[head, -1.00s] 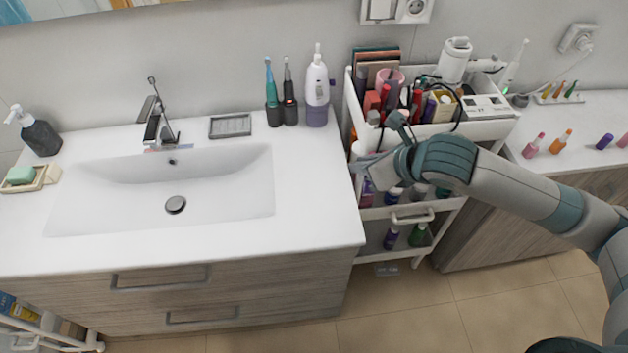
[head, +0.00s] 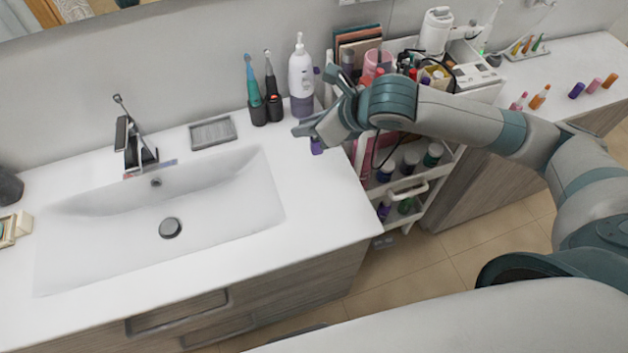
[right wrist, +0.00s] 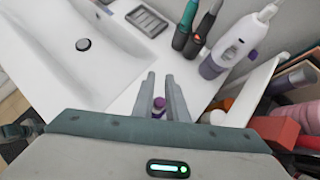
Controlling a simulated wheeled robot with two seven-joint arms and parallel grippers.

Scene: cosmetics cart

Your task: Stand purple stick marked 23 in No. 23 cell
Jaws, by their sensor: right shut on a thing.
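My right gripper (head: 312,132) is shut on a small purple item (head: 317,146), held over the back right corner of the white sink counter. In the right wrist view the purple item (right wrist: 158,103) shows between the fingers (right wrist: 161,82), partly hidden; no number is readable on it. Another purple stick (head: 576,90) lies on the right counter, its marking too small to read. No cell marked No. 23 can be made out. My left gripper is not in view.
The white cart (head: 408,190), full of bottles and boxes, stands right of the sink counter (head: 330,205). A white pump bottle (head: 301,78) and toothbrushes (head: 265,105) stand close behind my right gripper. Several coloured sticks lie on the right counter (head: 560,75).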

